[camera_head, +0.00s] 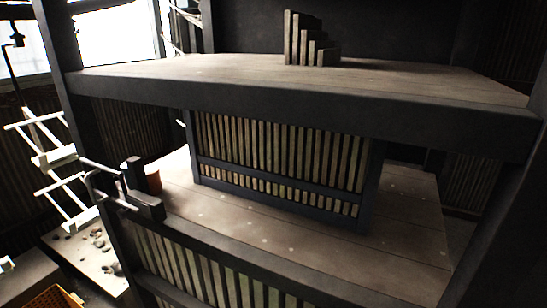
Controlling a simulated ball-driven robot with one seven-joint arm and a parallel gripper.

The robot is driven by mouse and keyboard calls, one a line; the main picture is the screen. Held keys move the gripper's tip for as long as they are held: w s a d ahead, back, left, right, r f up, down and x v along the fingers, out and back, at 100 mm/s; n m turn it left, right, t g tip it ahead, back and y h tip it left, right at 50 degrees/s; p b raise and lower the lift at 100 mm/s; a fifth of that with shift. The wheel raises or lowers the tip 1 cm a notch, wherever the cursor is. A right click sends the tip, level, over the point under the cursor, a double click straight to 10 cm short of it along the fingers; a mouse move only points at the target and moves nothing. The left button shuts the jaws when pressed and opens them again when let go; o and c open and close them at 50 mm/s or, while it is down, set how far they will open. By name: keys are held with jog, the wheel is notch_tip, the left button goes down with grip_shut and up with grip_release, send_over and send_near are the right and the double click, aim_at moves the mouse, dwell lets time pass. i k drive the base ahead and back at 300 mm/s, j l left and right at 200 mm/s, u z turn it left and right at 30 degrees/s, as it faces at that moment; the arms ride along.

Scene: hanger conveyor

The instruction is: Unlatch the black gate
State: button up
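A dark-framed slatted panel (280,183) stands upright under the upper shelf, in the middle of the view. A second slatted panel (205,272) with a dark top rail runs along the bottom. I cannot tell for sure which one is the black gate. A black block-like fitting (142,190) sits at the left end of the lower rail. Pale grey metal rods (104,192) lie beside its left side, possibly a latch; whether they touch it is unclear. My gripper is not in view.
A wide wooden shelf (200,70) with a thick dark edge spans above, holding a stepped wooden block (308,42). A plank floor (300,240) lies between the panels. White hanger-like frames (52,157) hang at left. An orange crate (55,298) is at the bottom left.

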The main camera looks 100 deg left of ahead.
aim_at(122, 214)
jog(key=u, duration=3.3)
